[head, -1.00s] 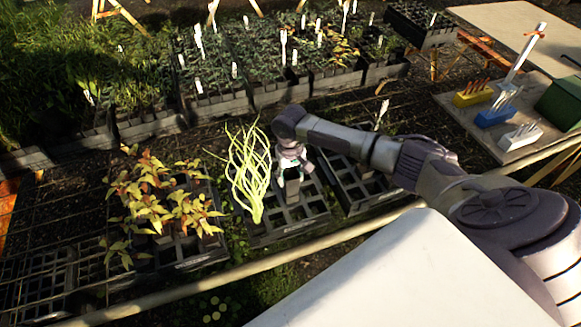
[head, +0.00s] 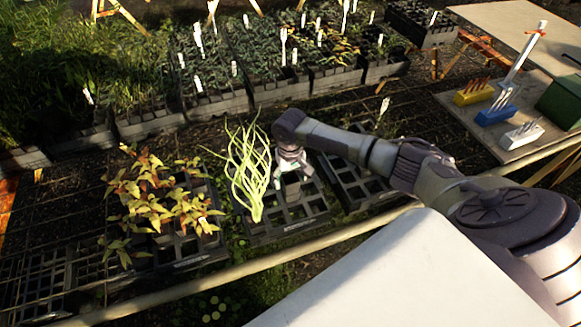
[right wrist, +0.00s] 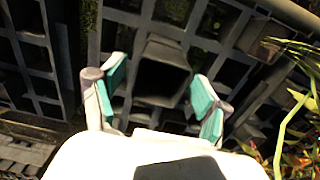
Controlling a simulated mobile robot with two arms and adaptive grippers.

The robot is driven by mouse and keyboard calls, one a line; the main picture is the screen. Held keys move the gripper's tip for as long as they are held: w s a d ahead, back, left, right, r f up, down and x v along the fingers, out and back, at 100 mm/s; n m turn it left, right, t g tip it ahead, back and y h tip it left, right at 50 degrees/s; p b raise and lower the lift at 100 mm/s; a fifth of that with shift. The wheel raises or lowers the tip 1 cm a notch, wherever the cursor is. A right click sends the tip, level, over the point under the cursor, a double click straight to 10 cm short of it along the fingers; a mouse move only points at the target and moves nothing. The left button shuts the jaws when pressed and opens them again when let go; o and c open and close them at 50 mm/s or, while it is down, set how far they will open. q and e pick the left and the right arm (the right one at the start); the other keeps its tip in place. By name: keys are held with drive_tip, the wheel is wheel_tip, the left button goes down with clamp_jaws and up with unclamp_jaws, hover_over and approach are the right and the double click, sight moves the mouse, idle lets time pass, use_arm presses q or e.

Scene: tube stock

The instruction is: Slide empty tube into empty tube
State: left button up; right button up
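My right gripper (head: 291,172) is over the black tray (head: 290,231) in the middle of the head view. In the right wrist view its two teal finger pads (right wrist: 160,97) stand wide apart. A dark grey square tube (right wrist: 165,52) sits in the tray grid between and beyond them, its opening dark. Neither pad seems to touch it. I cannot tell whether one tube or two nested tubes are there. In the head view the gripper and the leaves hide much of this spot. My left gripper is not in view.
A yellow-green stringy plant (head: 250,172) stands close left of my right gripper. A reddish-yellow leafy plant (head: 150,200) fills the tray further left. Another black tray (head: 352,190) lies right. Yellow, blue and white blocks (head: 474,93) stand on a side table.

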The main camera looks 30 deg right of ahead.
drive_tip(key=shift+r, duration=0.15)
wheel_tip(320, 180, up, 12)
idle(0.6)
drive_tip(key=shift+f, duration=0.2)
